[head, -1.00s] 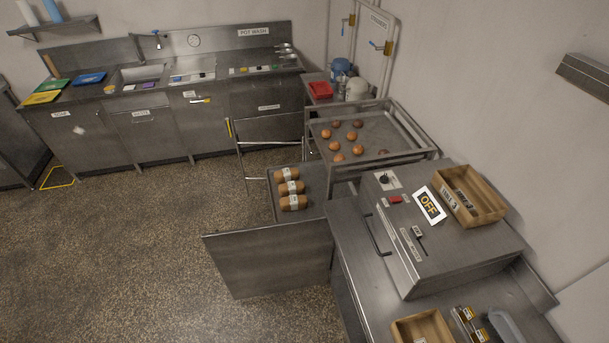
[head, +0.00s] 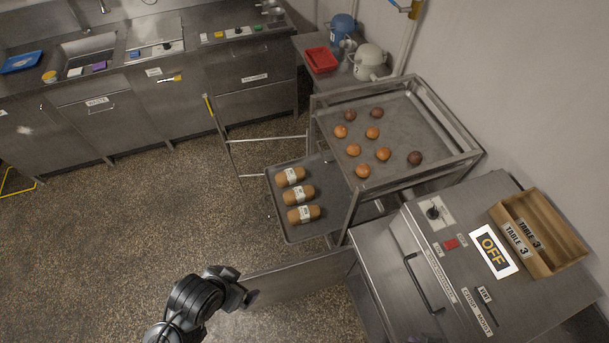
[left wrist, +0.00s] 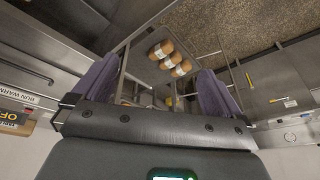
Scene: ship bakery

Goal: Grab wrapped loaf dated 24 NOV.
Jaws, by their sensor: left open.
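Three brown wrapped loaves with white label bands lie in a row on a pulled-out lower tray (head: 285,226): a far one (head: 283,179), a middle one (head: 289,197) and a near one (head: 312,213). The dates on their labels are too small to read. My left gripper (head: 247,297) is in front of the loaves in the head view, above a steel panel and apart from them. In the left wrist view its two purple-grey fingers (left wrist: 155,82) are spread, with nothing between them, and the loaves (left wrist: 166,51) show beyond. My right gripper is out of view.
The rack's upper tray (head: 392,140) holds several round buns above the loaves' right side. A steel panel (head: 300,276) stands in front of the tray. A warmer marked OFF (head: 440,270) is at right, with a wooden box (head: 545,235) on it. Floor left of the tray is clear.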

